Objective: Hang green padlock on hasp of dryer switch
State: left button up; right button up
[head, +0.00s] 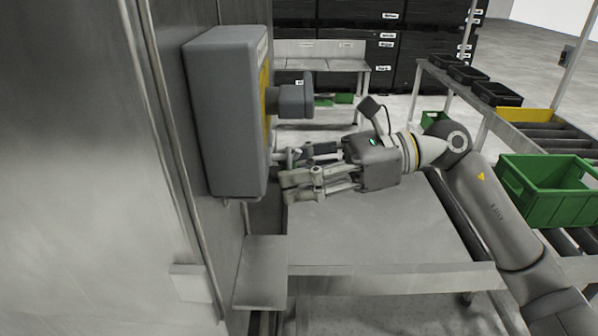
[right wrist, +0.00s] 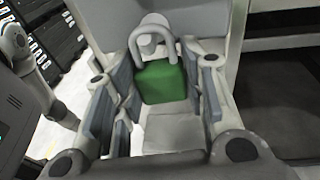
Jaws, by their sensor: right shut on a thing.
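The dryer switch is a grey box (head: 225,110) on the metal wall, with a yellow front plate (head: 265,92) and a dark grey knob (head: 291,101). My right gripper (head: 284,178) is at the lower front of the box, just under the knob. In the right wrist view it is shut on the green padlock (right wrist: 161,83), whose grey shackle (right wrist: 152,33) points away from the palm. A round light grey part (right wrist: 149,44) shows at the shackle; whether the shackle is around it or only in front of it I cannot tell. The padlock is hidden in the head view. My left gripper is not in view.
A metal table (head: 370,232) lies below my right arm. A small metal ledge (head: 262,272) juts from the wall under the box. A green crate (head: 548,190) stands on a roller rack at the right. Black bins (head: 495,93) stand farther back.

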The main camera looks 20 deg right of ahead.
dwell(0.3)
jog(key=o, duration=1.4)
jog(key=shift+c, duration=0.2)
